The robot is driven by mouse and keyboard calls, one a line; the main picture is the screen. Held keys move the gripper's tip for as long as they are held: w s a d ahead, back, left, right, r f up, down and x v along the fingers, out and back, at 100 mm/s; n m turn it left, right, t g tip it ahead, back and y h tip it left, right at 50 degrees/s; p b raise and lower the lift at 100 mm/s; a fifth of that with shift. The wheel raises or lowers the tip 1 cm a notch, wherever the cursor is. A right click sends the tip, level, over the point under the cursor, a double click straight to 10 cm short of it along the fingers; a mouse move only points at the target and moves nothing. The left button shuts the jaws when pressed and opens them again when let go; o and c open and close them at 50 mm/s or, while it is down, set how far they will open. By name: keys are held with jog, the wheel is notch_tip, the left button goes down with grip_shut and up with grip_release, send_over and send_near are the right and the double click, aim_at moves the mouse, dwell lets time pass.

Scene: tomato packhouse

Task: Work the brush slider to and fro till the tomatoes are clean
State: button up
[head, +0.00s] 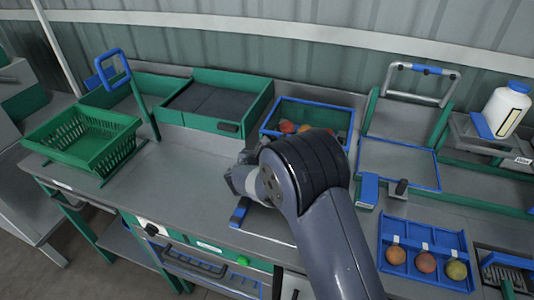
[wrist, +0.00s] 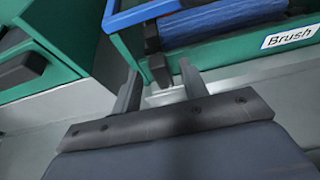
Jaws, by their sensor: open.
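The brush box (head: 345,107), green with a blue rim, stands at the back middle of the bench in the head view. Several red and orange tomatoes (head: 288,127) lie in it, partly hidden by my arm.
A green slotted crate (head: 85,140) and a green tray with a dark mat (head: 208,100) stand left. A blue tray (head: 425,240) with three tomatoes lies front right. A white bottle (head: 506,108) stands far right. Bare bench (head: 195,165) lies left of my arm.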

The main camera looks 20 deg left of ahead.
jog(key=b+v, duration=0.1)
jog(key=v, duration=0.8)
jog(key=shift+s+r+b, duration=0.1)
jog(key=shift+s+b, duration=0.15)
jog(key=shift+b, duration=0.1)
jog(key=p+x, duration=0.2)
jog(key=x, duration=0.8)
jog(key=shift+w, duration=0.4)
jog(key=shift+d+f, duration=0.2)
jog(key=shift+d, duration=0.5)
jog(key=shift+r, duration=0.1)
